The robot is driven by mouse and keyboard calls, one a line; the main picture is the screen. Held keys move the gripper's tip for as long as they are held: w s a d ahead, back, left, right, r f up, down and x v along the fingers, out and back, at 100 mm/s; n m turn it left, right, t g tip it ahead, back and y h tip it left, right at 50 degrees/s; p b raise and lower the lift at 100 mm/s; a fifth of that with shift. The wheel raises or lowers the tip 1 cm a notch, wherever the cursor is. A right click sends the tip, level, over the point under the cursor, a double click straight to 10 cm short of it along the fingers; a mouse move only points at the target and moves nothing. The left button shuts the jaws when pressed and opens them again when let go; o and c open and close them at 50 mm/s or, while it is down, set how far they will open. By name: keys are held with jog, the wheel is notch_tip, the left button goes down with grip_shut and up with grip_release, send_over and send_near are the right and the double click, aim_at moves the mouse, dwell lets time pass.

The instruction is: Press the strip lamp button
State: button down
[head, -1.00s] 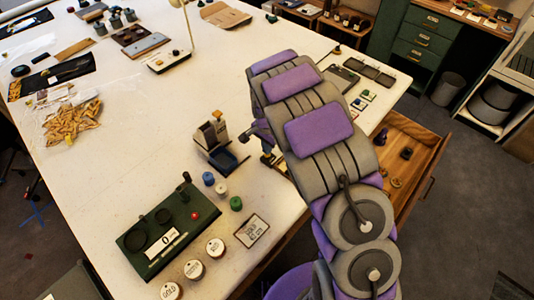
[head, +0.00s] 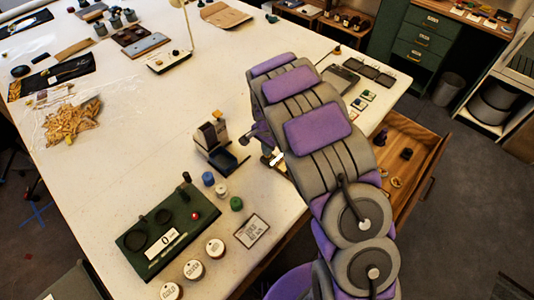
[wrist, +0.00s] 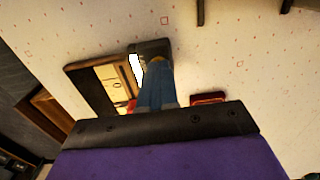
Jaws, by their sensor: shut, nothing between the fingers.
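In the wrist view my gripper (wrist: 158,64) has its blue fingers together, with nothing seen between them. Its tips overlap the dark end of a small wood-and-black device (wrist: 95,84). A bright white strip (wrist: 135,68) glows on this device, just left of the fingertips. The strip also shows in the head view (head: 278,158), beside my gripper and close to my arm. I cannot make out a separate button; the fingers cover part of the device, and contact cannot be told. In the head view my arm hides much of the gripper.
A grey and black upright device (head: 211,138) stands left of the gripper. Small jars (head: 221,189) and a green device (head: 165,231) sit nearer the front. An open wooden drawer (head: 420,160) juts out at the right. The table's middle is clear.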

jog(key=shift+r+p, duration=0.95)
jog(key=shift+r, duration=2.3)
jog(key=shift+s+d+r, duration=0.1)
jog(key=shift+d+r, duration=0.05)
jog(key=shift+r, duration=0.05)
jog(key=s+d+r+n+b, duration=0.3)
jog(key=s+d+r, duration=0.5)
jog(key=s+r, duration=0.45)
jog(key=s+d+n+g+b, duration=0.1)
jog(key=s+n, duration=0.5)
jog(key=s, duration=2)
jog(key=shift+s+d+r+g+b, duration=0.2)
jog(key=shift+d+r+g+b, duration=0.2)
jog(key=shift+d+b, duration=0.5)
